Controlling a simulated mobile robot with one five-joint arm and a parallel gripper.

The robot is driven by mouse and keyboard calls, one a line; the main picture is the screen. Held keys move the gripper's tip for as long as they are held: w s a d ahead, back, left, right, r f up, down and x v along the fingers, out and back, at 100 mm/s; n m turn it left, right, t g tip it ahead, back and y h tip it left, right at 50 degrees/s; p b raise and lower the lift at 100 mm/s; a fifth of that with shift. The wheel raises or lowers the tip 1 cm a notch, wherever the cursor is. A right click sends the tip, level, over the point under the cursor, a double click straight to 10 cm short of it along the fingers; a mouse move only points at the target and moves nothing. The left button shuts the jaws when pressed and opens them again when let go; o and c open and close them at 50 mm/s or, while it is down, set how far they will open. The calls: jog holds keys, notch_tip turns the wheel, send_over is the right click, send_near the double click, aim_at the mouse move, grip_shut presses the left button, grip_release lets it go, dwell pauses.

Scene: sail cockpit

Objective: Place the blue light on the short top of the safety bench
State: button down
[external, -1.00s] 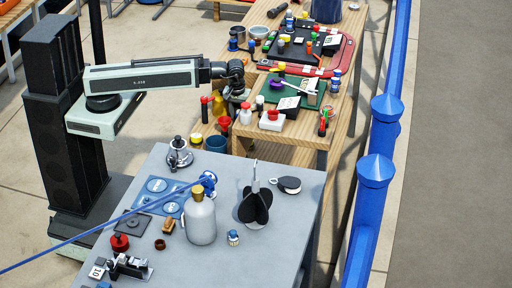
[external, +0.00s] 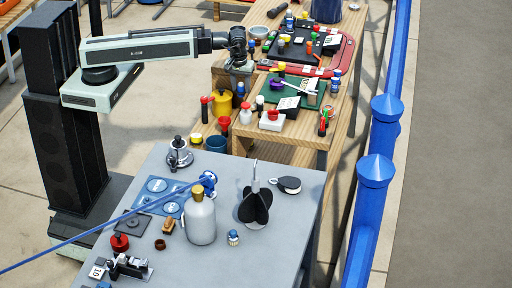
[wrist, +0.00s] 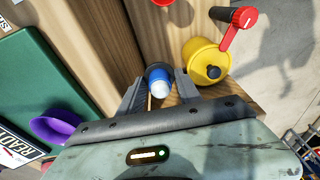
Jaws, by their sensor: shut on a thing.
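The blue light (wrist: 158,77), with a pale whitish end, sits between the two fingers of my gripper (wrist: 160,92) in the wrist view. The fingers are shut on it. In the external view my gripper (external: 241,68) hangs over the left side of the wooden safety bench (external: 290,152), beside a lower, short wooden top (external: 222,76). The light is hard to make out there. In the wrist view, wooden surfaces (wrist: 110,30) lie below the light. I cannot tell how high it is above them.
A yellow container (wrist: 202,62) with a red crank handle (wrist: 238,22) stands close to my right finger. A green mat (wrist: 30,85) and a purple bowl-like thing (wrist: 55,127) lie to the left. The grey table (external: 285,225) in front holds a bottle (external: 201,220) and several small items.

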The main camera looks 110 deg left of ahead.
jog(key=w+a+r+m+p, duration=0.2)
jog(key=w+r+m+p, duration=0.1)
jog(key=w+r+p, duration=0.65)
jog(key=w+d+r+m+t+p, duration=0.1)
jog(key=w+d+r+m+p, duration=0.15)
jog(key=w, duration=0.65)
jog(key=w+d+r+m+h+p, duration=0.1)
jog(key=w+d+r+m, duration=0.2)
jog(key=w, duration=0.7)
jog(key=w+d+r+m+t+p, duration=0.1)
jog(key=w+d+m, duration=0.1)
jog(key=w+m, duration=0.5)
jog(key=f+b, duration=0.3)
jog(key=w+f+n+b, duration=0.1)
jog(key=f+b, duration=0.3)
jog(key=w+f+n+b, duration=0.1)
jog(key=f+b, duration=0.2)
jog(key=shift+w+f, duration=0.15)
jog(key=shift+f, duration=0.05)
jog(key=shift+r, duration=0.25)
jog(key=shift+f, duration=0.15)
jog(key=c, duration=1.2)
grip_release()
jog(key=shift+f, duration=0.1)
jog(key=shift+c, duration=0.2)
jog(key=shift+o, duration=0.7)
